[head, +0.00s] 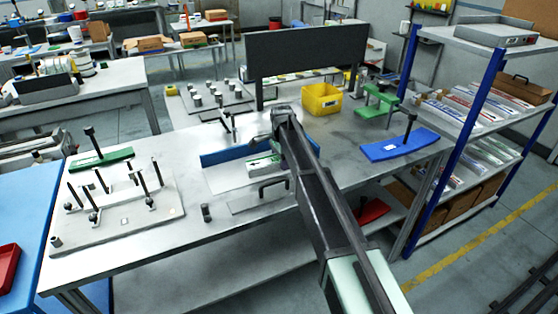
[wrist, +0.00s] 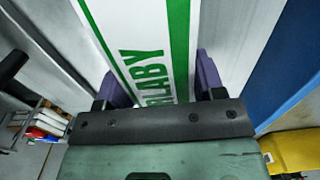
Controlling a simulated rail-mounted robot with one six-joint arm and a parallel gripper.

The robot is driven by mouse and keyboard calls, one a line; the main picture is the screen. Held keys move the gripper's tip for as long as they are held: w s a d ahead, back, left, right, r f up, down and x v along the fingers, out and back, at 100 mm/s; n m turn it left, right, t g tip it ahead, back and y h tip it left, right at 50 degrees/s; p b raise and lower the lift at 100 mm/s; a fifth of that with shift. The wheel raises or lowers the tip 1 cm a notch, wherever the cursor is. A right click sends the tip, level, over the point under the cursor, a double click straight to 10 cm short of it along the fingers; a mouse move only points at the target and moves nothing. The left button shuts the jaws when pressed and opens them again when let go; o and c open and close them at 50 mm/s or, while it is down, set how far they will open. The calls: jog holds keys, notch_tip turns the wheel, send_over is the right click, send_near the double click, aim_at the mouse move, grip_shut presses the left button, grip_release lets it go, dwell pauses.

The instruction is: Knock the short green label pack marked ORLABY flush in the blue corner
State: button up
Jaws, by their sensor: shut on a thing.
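The label pack (wrist: 150,30), white with green stripes and green lettering that reads about "RLABY", lies between the two purple fingers of my gripper (wrist: 163,85) in the wrist view. The gripper is shut on it. In the head view the pack (head: 262,165) shows its green and white top at the blue corner, partly covered by my arm. The blue corner's wall (head: 226,154) stands behind the pack; in the wrist view the blue wall (wrist: 288,75) runs along the right, with a pale gap between it and the pack. Whether the pack's ends are flush is hidden.
A plate with upright pegs (head: 118,212) stands on the bench at left. A yellow bin (head: 322,99), a green stand (head: 379,101) and a blue curved block with a knob (head: 400,146) are at right. A plate with a dark handle (head: 258,198) lies in front of the corner.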

jog(key=shift+w+d, duration=0.4)
jog(key=shift+d, duration=0.45)
jog(key=shift+s+a, duration=0.35)
jog(key=shift+a, duration=0.35)
jog(key=shift+s+a, duration=0.3)
jog(key=shift+a, duration=0.35)
jog(key=o, duration=1.2)
jog(key=shift+o, duration=0.2)
jog(key=shift+r, duration=0.1)
